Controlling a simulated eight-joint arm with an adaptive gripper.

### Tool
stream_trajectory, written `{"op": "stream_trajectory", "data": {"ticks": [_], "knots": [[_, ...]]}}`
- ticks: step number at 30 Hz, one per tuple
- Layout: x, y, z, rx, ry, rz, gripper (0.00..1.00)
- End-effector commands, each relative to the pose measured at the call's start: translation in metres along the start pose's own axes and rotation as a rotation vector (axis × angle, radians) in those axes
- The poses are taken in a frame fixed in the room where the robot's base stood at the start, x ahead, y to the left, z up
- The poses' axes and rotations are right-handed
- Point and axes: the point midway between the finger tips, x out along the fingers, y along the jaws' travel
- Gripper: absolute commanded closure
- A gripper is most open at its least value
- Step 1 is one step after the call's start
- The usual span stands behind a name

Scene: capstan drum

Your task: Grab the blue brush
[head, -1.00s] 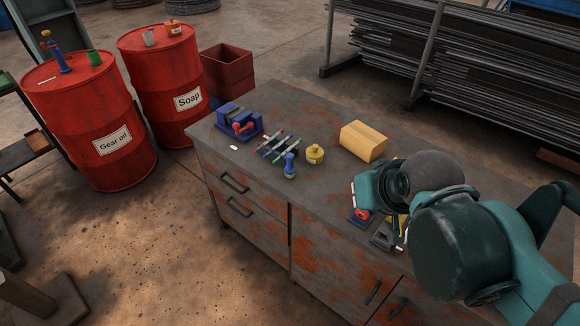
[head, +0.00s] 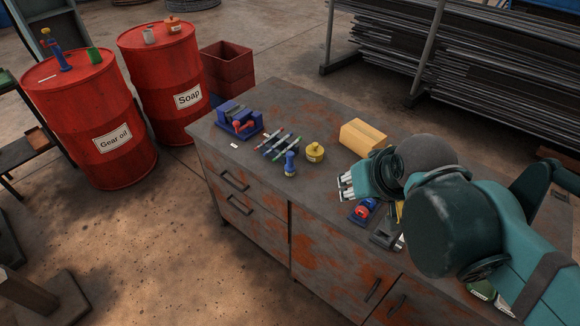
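A small blue upright item (head: 289,164) with a rounded top and wider base stands near the table's front edge, left of centre. It may be the blue brush, but its details are too small to be sure. My gripper (head: 346,188) hangs above the table to the right of this item, clear of it, with its pale fingers pointing left. I see nothing held, but the fingers are too small to tell their opening. A blue and red object (head: 361,211) lies below my gripper.
Left of the blue item lie several slim tools (head: 281,146) and a blue vise (head: 239,120). A yellow round container (head: 314,153) stands just right of it, with a tan block (head: 363,138) behind. Red drums (head: 88,125) stand left of the rusty table (head: 300,110).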

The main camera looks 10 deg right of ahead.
Motion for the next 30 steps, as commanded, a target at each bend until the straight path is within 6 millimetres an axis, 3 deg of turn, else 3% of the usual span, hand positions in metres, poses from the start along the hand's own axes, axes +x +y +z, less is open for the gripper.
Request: {"op": "stream_trajectory", "data": {"ticks": [14,30], "knots": [[0.008,-0.013,-0.06,-0.119,-0.096,-0.023,0.67],[0.038,-0.032,-0.119,-0.261,-0.207,-0.058,0.67]]}}
